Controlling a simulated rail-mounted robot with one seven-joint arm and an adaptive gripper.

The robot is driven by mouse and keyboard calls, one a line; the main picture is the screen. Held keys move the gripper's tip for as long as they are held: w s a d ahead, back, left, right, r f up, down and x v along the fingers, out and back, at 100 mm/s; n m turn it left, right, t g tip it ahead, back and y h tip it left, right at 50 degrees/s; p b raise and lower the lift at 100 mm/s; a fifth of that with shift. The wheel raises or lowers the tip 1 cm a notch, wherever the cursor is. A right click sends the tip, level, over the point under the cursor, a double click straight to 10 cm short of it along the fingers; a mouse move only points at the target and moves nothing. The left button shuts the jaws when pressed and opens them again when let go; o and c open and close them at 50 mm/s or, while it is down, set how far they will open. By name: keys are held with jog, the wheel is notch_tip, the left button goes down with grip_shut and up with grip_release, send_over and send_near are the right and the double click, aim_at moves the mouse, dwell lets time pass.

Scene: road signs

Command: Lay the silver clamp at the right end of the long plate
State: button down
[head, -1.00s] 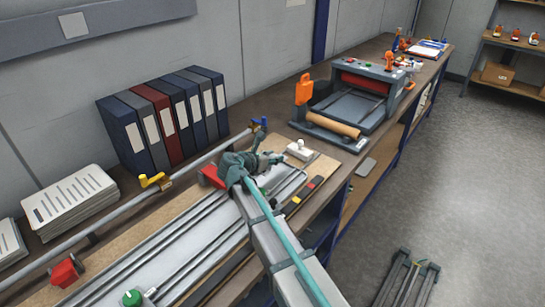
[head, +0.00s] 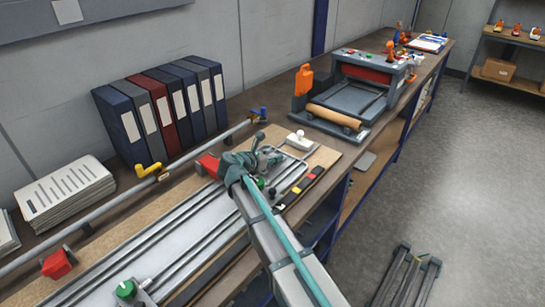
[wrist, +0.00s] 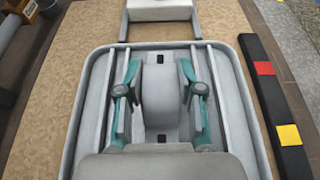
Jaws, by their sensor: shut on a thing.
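The long plate (head: 170,245) is a silver plate with long rails, running from the lower left towards the middle of the head view. Its rounded right end (wrist: 85,100) fills much of the wrist view. My gripper (wrist: 161,95) is over this end, with its teal fingers on both sides of a smooth grey block, which looks like the silver clamp (wrist: 159,80). The fingers are shut on it. In the head view my gripper (head: 256,163) hides most of the clamp. Whether the clamp touches the plate I cannot tell.
A white block with two legs (wrist: 160,10) lies beyond the plate's end. A black strip with red and yellow squares (wrist: 270,95) lies along the right. A red block (head: 208,165) is close to my gripper. Binders (head: 160,110) and a press (head: 350,95) stand behind.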

jog(key=shift+f, duration=0.55)
jog(key=c, duration=0.7)
grip_release()
jog(key=shift+o, duration=0.2)
